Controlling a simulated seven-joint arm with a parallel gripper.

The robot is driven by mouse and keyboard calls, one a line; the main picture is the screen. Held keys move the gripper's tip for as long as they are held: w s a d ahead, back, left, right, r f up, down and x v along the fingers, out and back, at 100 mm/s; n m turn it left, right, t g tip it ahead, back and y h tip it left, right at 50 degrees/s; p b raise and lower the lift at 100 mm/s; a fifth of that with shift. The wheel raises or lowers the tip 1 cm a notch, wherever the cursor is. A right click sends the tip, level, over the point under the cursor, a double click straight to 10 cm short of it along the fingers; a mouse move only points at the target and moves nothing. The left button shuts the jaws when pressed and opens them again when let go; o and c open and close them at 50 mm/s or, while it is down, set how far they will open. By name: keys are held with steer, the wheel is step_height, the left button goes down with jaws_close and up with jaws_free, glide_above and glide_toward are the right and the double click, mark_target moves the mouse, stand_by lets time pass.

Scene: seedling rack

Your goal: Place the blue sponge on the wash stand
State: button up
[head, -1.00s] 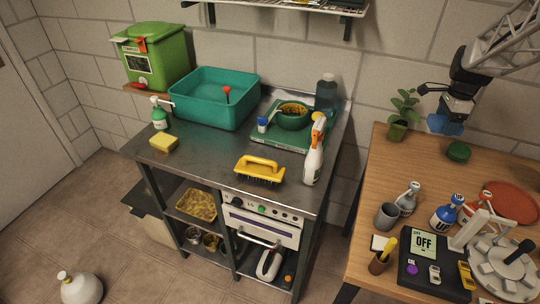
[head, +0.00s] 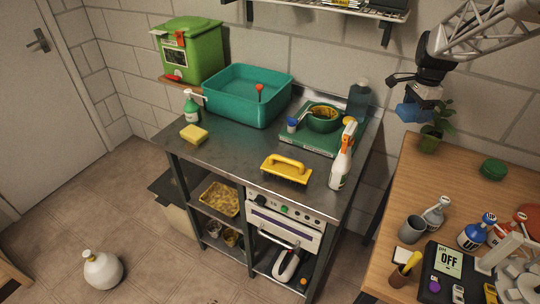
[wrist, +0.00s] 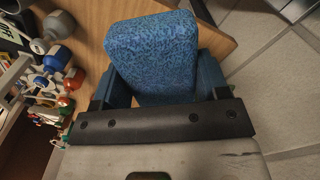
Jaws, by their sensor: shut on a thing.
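The blue sponge (wrist: 152,52) is a speckled, rounded block between the two blue fingers in the wrist view. My gripper (head: 416,113) is shut on it, high above the left back edge of the wooden table in the head view. There the sponge and the blue fingers are hard to tell apart. The wash stand (head: 232,158) seems to be the dark metal-topped bench left of the wooden table, with a teal basin (head: 238,110) at its back. My gripper is to the right of this bench, apart from it.
On the bench stand a yellow sponge (head: 194,134), a yellow brush (head: 286,170), an orange-topped spray bottle (head: 342,160), a green tray with a bowl (head: 322,120) and a dark bottle (head: 358,100). A wall shelf (head: 340,12) hangs above. A plant (head: 432,138) stands below my gripper.

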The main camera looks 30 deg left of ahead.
steer(key=s+a+n, duration=0.3)
steer(key=s+a, duration=0.1)
steer(key=a, duration=0.8)
steer(key=s+a+n, duration=0.3)
steer(key=s+a, duration=0.1)
steer(key=a, duration=0.8)
steer(key=n, duration=0.6)
glide_above(247, 160)
step_height(247, 160, down, 11)
steer(key=shift+s, duration=0.15)
steer(key=shift+f, duration=2)
steer(key=shift+f, duration=2)
steer(key=shift+f, duration=0.15)
